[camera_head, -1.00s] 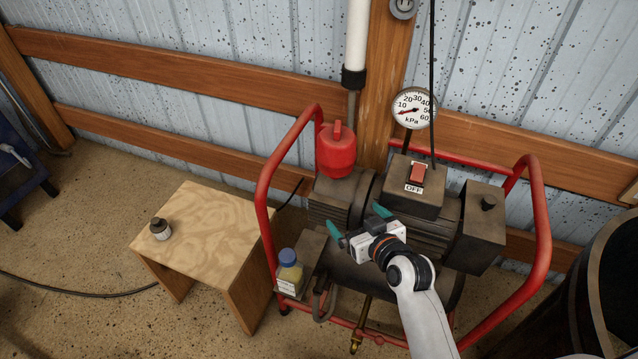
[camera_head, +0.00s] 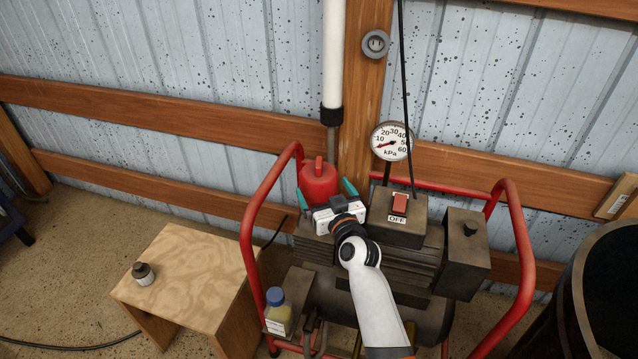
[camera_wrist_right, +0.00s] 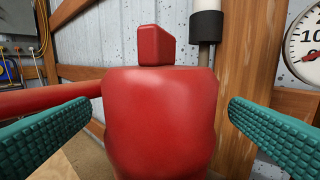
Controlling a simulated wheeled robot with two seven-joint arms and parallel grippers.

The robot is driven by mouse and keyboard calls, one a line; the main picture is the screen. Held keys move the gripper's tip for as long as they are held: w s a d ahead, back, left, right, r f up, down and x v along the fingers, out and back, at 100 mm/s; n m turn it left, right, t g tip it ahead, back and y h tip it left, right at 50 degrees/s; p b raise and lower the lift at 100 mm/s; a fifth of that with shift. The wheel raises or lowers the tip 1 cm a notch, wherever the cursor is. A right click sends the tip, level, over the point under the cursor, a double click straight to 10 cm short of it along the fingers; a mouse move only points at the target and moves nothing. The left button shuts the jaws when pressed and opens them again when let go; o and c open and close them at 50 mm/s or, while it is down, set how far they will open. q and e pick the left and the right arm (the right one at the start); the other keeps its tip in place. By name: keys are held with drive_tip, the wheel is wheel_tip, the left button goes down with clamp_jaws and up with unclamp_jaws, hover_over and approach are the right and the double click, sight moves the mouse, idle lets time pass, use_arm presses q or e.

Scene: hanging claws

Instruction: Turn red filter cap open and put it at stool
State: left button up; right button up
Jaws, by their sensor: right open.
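The red filter cap (camera_head: 319,182) sits on top of the compressor, with a raised grip tab on its top. In the right wrist view the red cap (camera_wrist_right: 160,120) fills the middle, upright. My right gripper (camera_head: 326,192) is open in front of the cap, its green fingers spread wide to either side of it, with visible gaps between fingers and cap. The wooden stool (camera_head: 205,275) stands on the floor left of the compressor. My left gripper is not in view.
A small dark jar (camera_head: 144,273) stands on the stool's left part. A blue-capped bottle (camera_head: 278,313) is at the compressor's left front. A red tube frame (camera_head: 249,225) surrounds the compressor. The switch box (camera_head: 397,215) and pressure gauge (camera_head: 391,141) are right of the cap.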

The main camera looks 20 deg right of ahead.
drive_tip(key=w, duration=0.4)
drive_tip(key=shift+a+b, duration=0.1)
drive_tip(key=shift+b, duration=0.2)
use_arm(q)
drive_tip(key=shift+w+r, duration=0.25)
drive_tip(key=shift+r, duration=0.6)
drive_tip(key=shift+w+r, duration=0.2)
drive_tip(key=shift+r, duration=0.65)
use_arm(e)
drive_tip(key=shift+w, duration=0.5)
